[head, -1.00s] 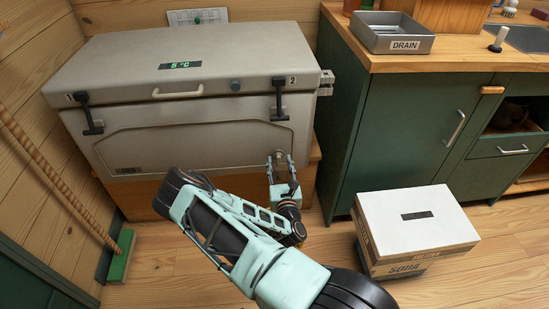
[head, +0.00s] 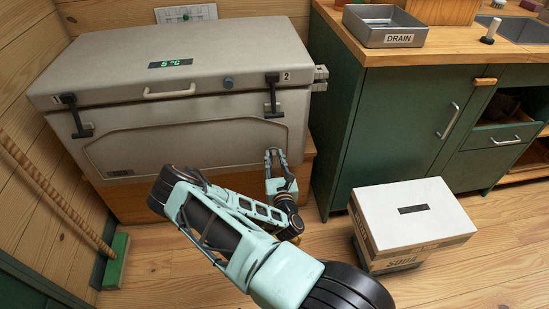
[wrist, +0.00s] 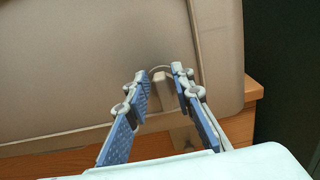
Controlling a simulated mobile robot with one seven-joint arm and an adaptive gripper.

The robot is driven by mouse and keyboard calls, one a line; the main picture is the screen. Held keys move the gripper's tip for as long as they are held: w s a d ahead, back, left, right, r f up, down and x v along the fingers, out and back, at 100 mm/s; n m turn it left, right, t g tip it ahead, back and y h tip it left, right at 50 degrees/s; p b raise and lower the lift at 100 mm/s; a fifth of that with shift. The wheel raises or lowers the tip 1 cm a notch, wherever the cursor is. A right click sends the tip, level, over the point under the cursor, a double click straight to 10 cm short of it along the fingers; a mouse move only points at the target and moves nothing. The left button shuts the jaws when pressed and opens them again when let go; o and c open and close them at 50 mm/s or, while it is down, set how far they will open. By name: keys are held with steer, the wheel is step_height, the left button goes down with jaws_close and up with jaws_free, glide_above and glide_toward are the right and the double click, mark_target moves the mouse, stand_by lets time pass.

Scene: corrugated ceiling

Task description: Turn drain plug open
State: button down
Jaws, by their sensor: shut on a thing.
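The grey cooler (head: 185,140) stands against the wooden wall with its lid down. Its drain plug (wrist: 161,92), a small pale knob, is on the lower right of the front face. My gripper (wrist: 161,74) is at the plug, with one blue-padded finger on each side, shut on it. In the head view my gripper (head: 275,154) reaches the cooler's lower right front, and its fingers mostly hide the plug. How far the plug is turned cannot be told.
A green cabinet (head: 385,130) stands close on the right, with a tray marked DRAIN (head: 385,26) on its counter. A white-topped box (head: 415,212) is on the floor at the right. A broom (head: 116,262) leans at the left. Open floor lies between.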

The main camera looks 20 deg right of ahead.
steer(key=shift+r+n+p, duration=0.1)
steer(key=shift+n+p, duration=0.2)
steer(key=shift+p, duration=0.05)
steer(key=n+p, duration=0.2)
steer(key=shift+w+a+n, duration=0.1)
steer(key=shift+a+n, duration=0.15)
steer(key=shift+n, duration=0.05)
steer(key=n+p, duration=0.1)
steer(key=n, duration=0.4)
steer(key=f+n+p, duration=0.1)
steer(key=n, duration=0.3)
steer(key=a+f+n+p, duration=0.1)
steer(key=n, duration=0.4)
steer(key=shift+w+n, duration=0.2)
steer(key=shift+n, duration=0.1)
steer(key=c, duration=1.7)
jaws_free()
